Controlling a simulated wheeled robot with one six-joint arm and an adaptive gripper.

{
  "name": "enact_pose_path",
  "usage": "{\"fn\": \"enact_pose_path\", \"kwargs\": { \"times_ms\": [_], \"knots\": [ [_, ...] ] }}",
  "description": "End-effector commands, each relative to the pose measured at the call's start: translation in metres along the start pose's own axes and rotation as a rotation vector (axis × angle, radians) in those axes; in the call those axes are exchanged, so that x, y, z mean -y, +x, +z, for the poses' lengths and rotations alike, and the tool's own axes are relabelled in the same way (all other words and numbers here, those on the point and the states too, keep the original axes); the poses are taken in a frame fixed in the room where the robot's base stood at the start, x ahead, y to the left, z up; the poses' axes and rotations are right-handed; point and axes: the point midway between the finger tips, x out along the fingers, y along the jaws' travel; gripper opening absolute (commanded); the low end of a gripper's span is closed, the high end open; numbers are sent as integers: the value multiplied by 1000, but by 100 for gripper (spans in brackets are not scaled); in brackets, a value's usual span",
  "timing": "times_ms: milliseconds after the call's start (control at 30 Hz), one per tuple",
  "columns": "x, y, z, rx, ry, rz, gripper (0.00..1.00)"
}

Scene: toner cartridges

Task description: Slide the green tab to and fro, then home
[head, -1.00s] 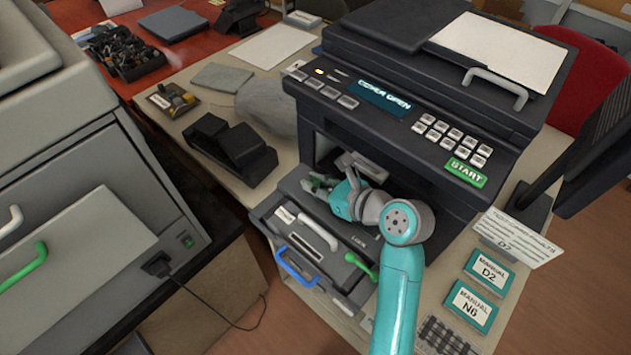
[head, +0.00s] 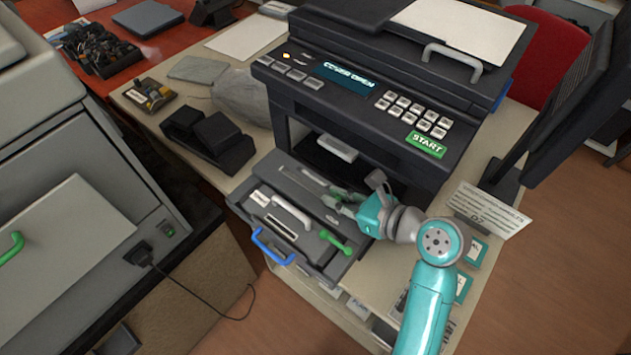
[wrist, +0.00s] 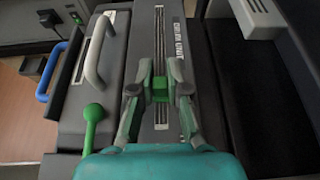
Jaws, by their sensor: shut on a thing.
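The green tab (wrist: 160,87) sits on a long slotted rail (wrist: 159,35) on top of the dark cartridge unit, seen in the wrist view. It is below the middle of the rail, and some bare slot shows below it. My gripper (wrist: 160,80) is shut on the tab, one finger on each side. In the head view my gripper (head: 337,200) reaches from the right over the pulled-out dark unit (head: 305,255). The fingers mostly hide the tab there.
A green lever (head: 335,241), a grey handle (head: 291,212) and a blue handle (head: 270,250) stand beside the rail. The printer (head: 385,110) rises behind with its display reading COVER OPEN. A black two-part object (head: 210,140) stands to the left.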

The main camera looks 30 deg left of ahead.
Motion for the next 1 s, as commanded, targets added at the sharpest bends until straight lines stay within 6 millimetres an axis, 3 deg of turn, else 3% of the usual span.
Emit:
{"fn": "enact_pose_path", "kwargs": {
  "times_ms": [233,667,700,800,1000],
  "knots": [
    [1,-32,-13,-1,1,-3,0],
    [1,-38,-16,-2,0,-3,0],
    [1,-38,-16,-2,0,-3,17],
    [1,-38,-16,-2,0,-3,42],
    [0,-37,-16,-1,0,-1,42]
  ]
}}
